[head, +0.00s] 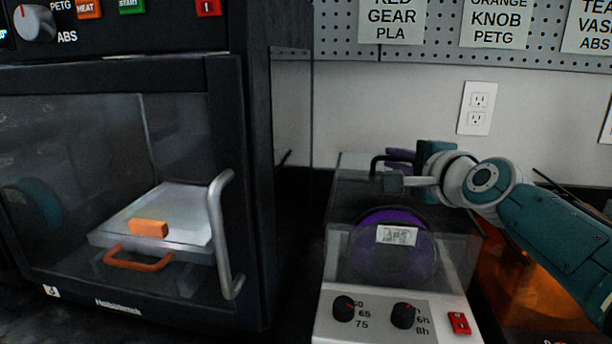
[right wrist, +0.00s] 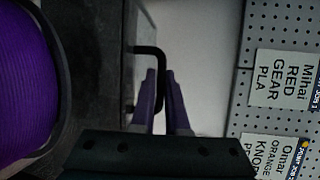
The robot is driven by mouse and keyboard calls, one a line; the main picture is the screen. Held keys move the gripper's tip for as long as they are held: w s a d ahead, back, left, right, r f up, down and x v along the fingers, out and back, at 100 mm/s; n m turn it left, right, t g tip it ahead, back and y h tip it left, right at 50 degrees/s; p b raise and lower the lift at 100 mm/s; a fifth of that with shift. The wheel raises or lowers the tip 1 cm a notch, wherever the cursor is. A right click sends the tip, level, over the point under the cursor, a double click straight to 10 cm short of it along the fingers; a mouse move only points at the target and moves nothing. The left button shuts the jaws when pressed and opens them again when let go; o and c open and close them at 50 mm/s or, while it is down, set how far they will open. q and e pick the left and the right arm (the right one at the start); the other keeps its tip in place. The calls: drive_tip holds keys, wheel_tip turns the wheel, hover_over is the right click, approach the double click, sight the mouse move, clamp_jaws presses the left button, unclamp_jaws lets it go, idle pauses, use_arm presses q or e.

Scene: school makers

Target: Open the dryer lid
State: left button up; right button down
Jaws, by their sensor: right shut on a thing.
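The dryer (head: 455,305) is a white box with two black knobs and a red switch on its front. A clear smoky lid (head: 455,250) covers a purple spool (head: 385,265) with an ABS label. A black bar handle (head: 377,160) rises at the lid's far end; it also shows in the right wrist view (right wrist: 148,50). My right gripper (head: 398,156) is at this handle, its purple fingers (right wrist: 162,95) shut around the bar. The gripper partly hides the handle. I cannot tell whether the lid is raised at all. My left gripper is not in view.
A black printer (head: 255,200) with a grey door handle (head: 222,235) stands close on the left. An orange see-through box (head: 530,285) is at the right, under my right arm. A wall with an outlet (head: 478,108) and labelled pegboard (head: 340,40) is behind.

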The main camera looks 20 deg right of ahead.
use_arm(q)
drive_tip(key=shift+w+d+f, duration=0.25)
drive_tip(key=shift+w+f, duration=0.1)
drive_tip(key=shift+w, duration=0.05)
use_arm(e)
drive_tip(key=shift+w+d, duration=0.5)
drive_tip(key=shift+w, duration=0.25)
drive_tip(key=c, duration=1.2)
unclamp_jaws()
drive_tip(key=shift+s+a+r+p, duration=0.2)
drive_tip(key=shift+s+p, duration=0.15)
drive_tip(key=shift+s, duration=0.25)
drive_tip(key=p+v, duration=0.3)
drive_tip(key=v, duration=0.5)
drive_tip(key=shift+s, duration=0.4)
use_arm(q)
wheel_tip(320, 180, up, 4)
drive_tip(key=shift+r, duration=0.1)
